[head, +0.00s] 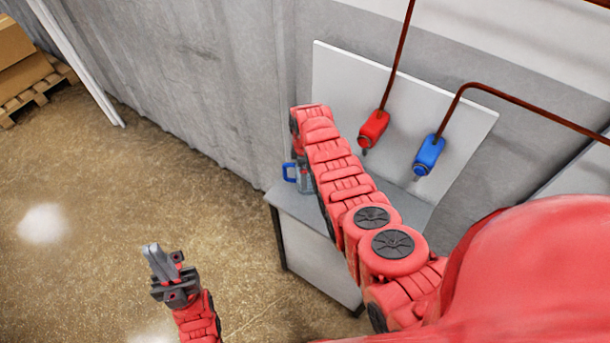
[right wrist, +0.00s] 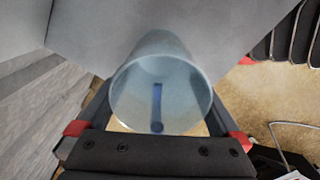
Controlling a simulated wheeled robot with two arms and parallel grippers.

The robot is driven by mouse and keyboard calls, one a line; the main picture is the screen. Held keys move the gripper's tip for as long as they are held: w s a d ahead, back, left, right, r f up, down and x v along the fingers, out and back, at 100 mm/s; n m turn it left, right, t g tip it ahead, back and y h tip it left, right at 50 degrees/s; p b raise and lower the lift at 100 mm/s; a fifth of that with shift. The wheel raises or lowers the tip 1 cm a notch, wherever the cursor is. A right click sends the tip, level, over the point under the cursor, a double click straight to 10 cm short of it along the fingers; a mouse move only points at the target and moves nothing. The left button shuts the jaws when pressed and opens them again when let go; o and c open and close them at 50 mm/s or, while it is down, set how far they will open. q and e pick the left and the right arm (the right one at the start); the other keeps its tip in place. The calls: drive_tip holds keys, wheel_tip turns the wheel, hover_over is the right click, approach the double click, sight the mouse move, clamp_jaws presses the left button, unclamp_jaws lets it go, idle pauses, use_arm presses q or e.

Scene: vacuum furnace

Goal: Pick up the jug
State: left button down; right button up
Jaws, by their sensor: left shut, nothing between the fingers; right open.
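The jug (head: 303,181) is clear with a blue handle and stands on the grey table, partly hidden by my right arm. In the right wrist view the jug (right wrist: 162,80) shows as a translucent, upturned-looking round mouth, with the blue handle (right wrist: 157,106) seen through it. My right gripper (right wrist: 158,112) is open, with one finger on each side of the jug. I cannot tell whether the fingers touch it. In the head view the right fingers are hidden by the arm. My left gripper (head: 160,262) is shut and empty, over the floor, away from the table.
The grey table (head: 325,268) stands against a white panel (head: 345,80). A red tap (head: 373,129) and a blue tap (head: 429,155) hang on pipes above it. Boxes on a pallet (head: 38,88) stand at the far left. The floor left of the table is clear.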

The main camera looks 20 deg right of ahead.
drive_tip(key=c, duration=1.2)
drive_tip(key=shift+o, duration=0.2)
